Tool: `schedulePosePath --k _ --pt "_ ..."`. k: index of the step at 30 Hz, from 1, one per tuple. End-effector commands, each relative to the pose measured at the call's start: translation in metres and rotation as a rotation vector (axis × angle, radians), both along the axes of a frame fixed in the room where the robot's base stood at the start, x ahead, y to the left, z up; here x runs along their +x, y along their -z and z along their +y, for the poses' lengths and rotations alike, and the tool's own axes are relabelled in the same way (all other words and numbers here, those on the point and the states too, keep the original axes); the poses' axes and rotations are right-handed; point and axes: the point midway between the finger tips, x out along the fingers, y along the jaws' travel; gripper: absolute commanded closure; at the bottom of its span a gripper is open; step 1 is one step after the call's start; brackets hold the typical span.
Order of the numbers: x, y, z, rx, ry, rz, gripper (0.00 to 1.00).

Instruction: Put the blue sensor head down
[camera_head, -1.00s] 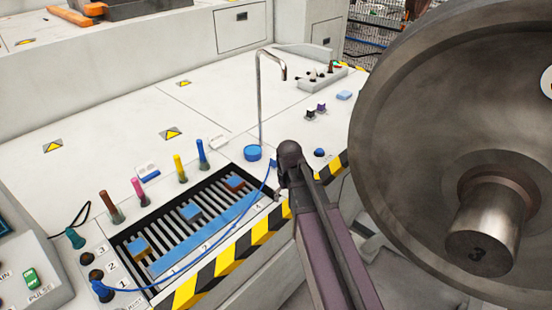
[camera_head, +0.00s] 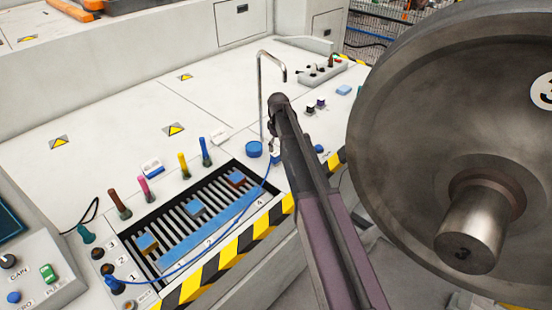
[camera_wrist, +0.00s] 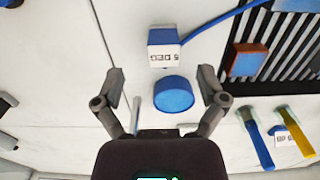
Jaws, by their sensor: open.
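The blue sensor head (camera_wrist: 163,38), a small block with a white face marked "5 DEG", shows in the wrist view with a blue cable running off to the upper right. It appears to rest on the pale bench top. My gripper (camera_wrist: 162,73) is open, its two fingers spread wide on either side, with nothing between them touching. The sensor head lies just beyond the fingertips, in line with the gap. A round blue disc (camera_wrist: 174,95) shows nearer to my palm; it also shows in the head view (camera_head: 254,149). In the head view my arm largely hides the sensor head and gripper.
A slotted recess (camera_head: 205,214) with blue blocks lies left of my arm, edged by a striped border (camera_head: 238,251). Coloured-handled probes (camera_head: 183,165) stand behind it. A bent metal rod (camera_head: 260,85) rises close to my arm. A large wheel (camera_head: 400,130) fills the right.

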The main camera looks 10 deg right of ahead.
Motion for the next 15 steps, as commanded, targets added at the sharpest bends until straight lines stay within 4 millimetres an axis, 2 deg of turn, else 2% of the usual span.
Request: schedulePosePath --k 5,15 --pt "0.000 0.002 0.000 0.000 0.001 0.000 0.09" --pt "0.000 0.020 0.000 0.000 0.003 0.000 0.09"
